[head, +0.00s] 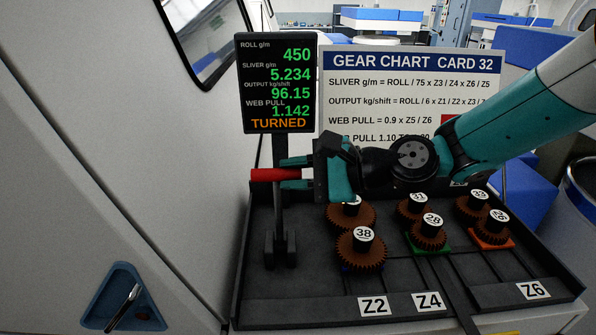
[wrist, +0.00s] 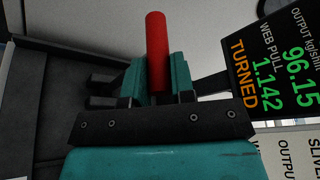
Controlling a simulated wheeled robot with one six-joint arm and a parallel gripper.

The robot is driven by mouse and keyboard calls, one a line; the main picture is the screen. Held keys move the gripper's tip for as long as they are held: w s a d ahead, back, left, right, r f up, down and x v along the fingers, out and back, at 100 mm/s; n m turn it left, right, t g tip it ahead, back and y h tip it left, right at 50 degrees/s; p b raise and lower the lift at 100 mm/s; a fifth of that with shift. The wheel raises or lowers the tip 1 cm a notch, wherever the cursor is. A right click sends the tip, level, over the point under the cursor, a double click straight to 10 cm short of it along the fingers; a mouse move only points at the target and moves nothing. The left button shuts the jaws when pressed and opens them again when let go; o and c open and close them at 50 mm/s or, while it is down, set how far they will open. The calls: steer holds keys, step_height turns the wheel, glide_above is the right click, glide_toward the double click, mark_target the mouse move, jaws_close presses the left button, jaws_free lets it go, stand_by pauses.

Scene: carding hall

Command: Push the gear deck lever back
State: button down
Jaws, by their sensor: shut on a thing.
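The gear deck lever is a dark upright bar with a red handle (head: 274,174) pointing left, at the left end of the gear deck (head: 365,311). My gripper (head: 294,177) is shut on the red handle from the right, with the arm reaching in from the upper right. In the wrist view the red handle (wrist: 157,50) stands out between the two teal fingers (wrist: 158,78). The inner part of the handle is hidden between the fingers. The display (head: 277,82) behind reads "TURNED" in orange.
Brown numbered gears, among them gear 38 (head: 361,249) and gear 28 (head: 429,232), sit on the deck below my arm. The gear chart (head: 385,95) stands behind. A pale machine panel (head: 110,150) borders the left, with a blue triangular recess (head: 124,298).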

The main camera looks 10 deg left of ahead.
steer(key=shift+w+a, duration=0.1)
stand_by(0.3)
steer(key=c, duration=1)
jaws_free()
steer(key=shift+a+f, duration=0.1)
steer(key=shift+o, duration=0.2)
steer(key=w+b+v, duration=0.1)
steer(key=b+v, duration=0.4)
steer(key=v, duration=1.2)
steer(key=shift+s+d+b, duration=0.3)
steer(key=shift+s+b, duration=0.1)
steer(key=s+d+f+n+h+b, duration=0.1)
steer(key=s+d+f+n+h, duration=0.3)
steer(key=s, duration=0.5)
steer(key=s+d+f+n+h+b, duration=0.2)
steer(key=s+d+f+n+h, duration=0.2)
steer(key=n, duration=0.7)
steer(key=s+f+h, duration=0.2)
steer(key=s+f, duration=0.2)
steer(key=s, duration=0.1)
steer(key=shift+s+n+g+h, duration=0.3)
steer(key=shift+g+h, duration=0.1)
